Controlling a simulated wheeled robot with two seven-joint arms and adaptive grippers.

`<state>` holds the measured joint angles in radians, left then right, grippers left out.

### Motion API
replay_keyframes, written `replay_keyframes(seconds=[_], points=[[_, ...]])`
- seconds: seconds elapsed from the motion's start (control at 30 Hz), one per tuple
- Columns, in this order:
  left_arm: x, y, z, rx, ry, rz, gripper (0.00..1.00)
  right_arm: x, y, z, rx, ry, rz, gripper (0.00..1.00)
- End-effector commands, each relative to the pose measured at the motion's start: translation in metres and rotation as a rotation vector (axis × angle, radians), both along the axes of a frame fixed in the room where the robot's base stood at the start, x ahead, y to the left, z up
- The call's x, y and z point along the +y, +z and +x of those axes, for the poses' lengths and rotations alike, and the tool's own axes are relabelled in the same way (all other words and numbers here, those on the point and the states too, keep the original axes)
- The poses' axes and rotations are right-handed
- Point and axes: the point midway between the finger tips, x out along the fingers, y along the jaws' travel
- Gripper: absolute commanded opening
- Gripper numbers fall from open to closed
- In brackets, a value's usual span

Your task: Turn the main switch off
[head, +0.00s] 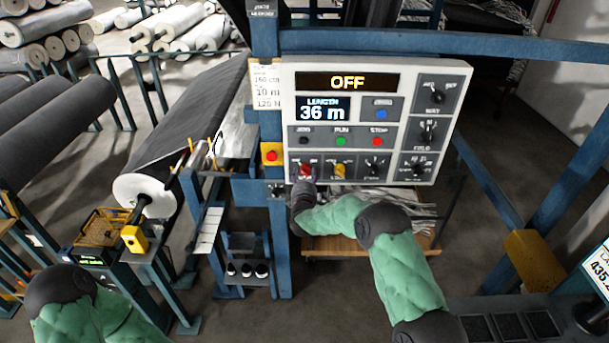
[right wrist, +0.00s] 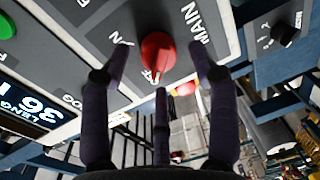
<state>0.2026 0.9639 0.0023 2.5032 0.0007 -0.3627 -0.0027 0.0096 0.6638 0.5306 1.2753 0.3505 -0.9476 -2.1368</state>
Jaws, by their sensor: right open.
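The control panel (head: 385,150) hangs on a blue frame, and its top display (head: 347,82) reads OFF. The main switch (head: 306,170) is a red rotary knob at the panel's lower left. It shows large in the right wrist view (right wrist: 157,52), beside the word MAIN. My right gripper (head: 304,186) is at the panel's lower left edge. In the right wrist view its fingers (right wrist: 160,66) are spread open around the knob; I cannot tell whether any touches it. My left arm (head: 75,305) shows at the bottom left, its gripper out of view.
A yellow box with a red button (head: 271,154) sits just left of the panel. Close to the main switch is a yellow knob (head: 340,171), with black knobs further right. A grey roll (head: 175,120) lies at left. A blue beam (head: 480,45) crosses above the panel.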

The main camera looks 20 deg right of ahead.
Motion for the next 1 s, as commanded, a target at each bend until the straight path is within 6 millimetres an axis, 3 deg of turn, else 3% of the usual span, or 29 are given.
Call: replay_keyframes(seconds=[0.3, 0.5, 0.7, 1.0], points=[[0.0, 0.0, 0.0, 0.0, 0.0, 0.0, 0.93, 0.018, 0.006, -0.058, 0.001, 0.002, -0.001, 0.6], [0.0, 0.0, 0.0, 0.0, 0.0, 0.0, 0.93, 0.026, 0.008, -0.086, 0.0, 0.003, -0.001, 0.6], [0.0, 0.0, 0.0, 0.0, 0.0, 0.0, 0.93, 0.029, 0.008, -0.097, 0.0, 0.002, -0.001, 0.6], [0.0, 0.0, 0.0, 0.0, 0.0, 0.0, 0.93, 0.029, 0.008, -0.098, 0.0, 0.001, -0.001, 0.6]])
